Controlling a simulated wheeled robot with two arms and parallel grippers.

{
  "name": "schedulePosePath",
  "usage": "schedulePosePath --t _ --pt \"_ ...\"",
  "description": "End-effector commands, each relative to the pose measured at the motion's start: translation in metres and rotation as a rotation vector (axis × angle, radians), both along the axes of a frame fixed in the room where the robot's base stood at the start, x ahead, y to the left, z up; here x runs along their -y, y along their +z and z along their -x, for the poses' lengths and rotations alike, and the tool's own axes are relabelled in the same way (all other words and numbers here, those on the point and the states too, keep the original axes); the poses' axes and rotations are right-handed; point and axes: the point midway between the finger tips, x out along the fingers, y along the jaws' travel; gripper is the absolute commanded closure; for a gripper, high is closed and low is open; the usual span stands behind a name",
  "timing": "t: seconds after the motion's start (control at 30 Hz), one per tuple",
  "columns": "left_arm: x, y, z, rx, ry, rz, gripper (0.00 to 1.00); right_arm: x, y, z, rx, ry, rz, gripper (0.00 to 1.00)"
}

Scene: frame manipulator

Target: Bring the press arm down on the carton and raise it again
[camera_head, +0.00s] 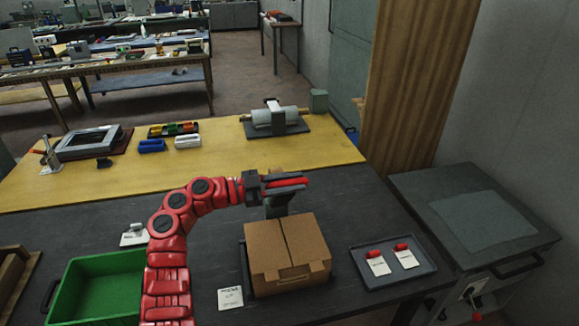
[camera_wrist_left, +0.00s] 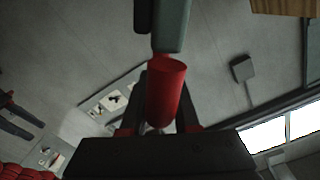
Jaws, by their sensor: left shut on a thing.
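The brown cardboard carton (camera_head: 285,250) sits upright on the dark table, its top flaps closed. My left gripper (camera_head: 290,183) is raised above the carton's far edge in the head view. It is shut on the red handle of the press arm; the handle (camera_wrist_left: 165,90) shows between the dark fingers in the left wrist view. The grey press arm (camera_wrist_left: 173,25) runs on from the handle there. In the head view, a dark grey part of the press (camera_head: 278,206) shows behind the carton. No press part lies over the visible carton top. My right gripper is out of view.
A green bin (camera_head: 97,260) stands at the left. A grey tray (camera_head: 366,275) with two red-topped tags lies right of the carton. A white card (camera_head: 230,298) lies at its front left. A grey cabinet (camera_head: 480,220) stands at the right.

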Motion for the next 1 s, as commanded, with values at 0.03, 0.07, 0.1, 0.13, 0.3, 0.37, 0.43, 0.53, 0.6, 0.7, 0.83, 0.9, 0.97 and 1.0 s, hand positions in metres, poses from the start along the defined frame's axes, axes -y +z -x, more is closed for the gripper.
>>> schedulePosePath --t 0.03,0.07,0.1,0.13,0.3,0.37,0.43,0.53,0.6,0.7,0.83,0.9,0.97,1.0 --pt "0.002 -0.010 0.007 0.020 0.000 -0.010 1.00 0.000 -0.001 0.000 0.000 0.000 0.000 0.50" --pt "0.004 -0.014 0.011 0.036 0.000 -0.015 1.00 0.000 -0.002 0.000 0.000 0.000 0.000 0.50" --pt "0.006 -0.018 0.016 0.062 0.000 -0.022 1.00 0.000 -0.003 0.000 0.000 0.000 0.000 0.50" --pt "0.007 -0.022 0.019 0.079 -0.001 -0.028 1.00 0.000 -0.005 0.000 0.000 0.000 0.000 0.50" --pt "0.013 -0.043 0.038 0.171 -0.002 -0.058 1.00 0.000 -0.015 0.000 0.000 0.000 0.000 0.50" --pt "0.014 -0.050 0.043 0.196 -0.001 -0.065 1.00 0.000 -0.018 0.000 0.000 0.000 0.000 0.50" --pt "0.015 -0.056 0.047 0.222 0.002 -0.073 1.00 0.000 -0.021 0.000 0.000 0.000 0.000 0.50" --pt "0.016 -0.061 0.051 0.253 0.002 -0.082 1.00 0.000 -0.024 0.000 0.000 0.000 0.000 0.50" --pt "0.017 -0.063 0.054 0.268 0.002 -0.087 1.00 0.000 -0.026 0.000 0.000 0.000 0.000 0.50" --pt "0.018 -0.066 0.055 0.280 0.001 -0.091 1.00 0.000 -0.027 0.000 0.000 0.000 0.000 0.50" --pt "0.018 -0.067 0.056 0.284 0.001 -0.093 1.00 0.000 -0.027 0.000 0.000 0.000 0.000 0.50" --pt "0.018 -0.066 0.056 0.284 0.002 -0.092 1.00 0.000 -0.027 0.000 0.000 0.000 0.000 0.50" --pt "0.018 -0.066 0.056 0.284 0.002 -0.092 1.00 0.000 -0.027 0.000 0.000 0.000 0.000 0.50" --pt "0.018 -0.066 0.056 0.284 0.002 -0.092 1.00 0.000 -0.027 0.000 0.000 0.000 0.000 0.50"
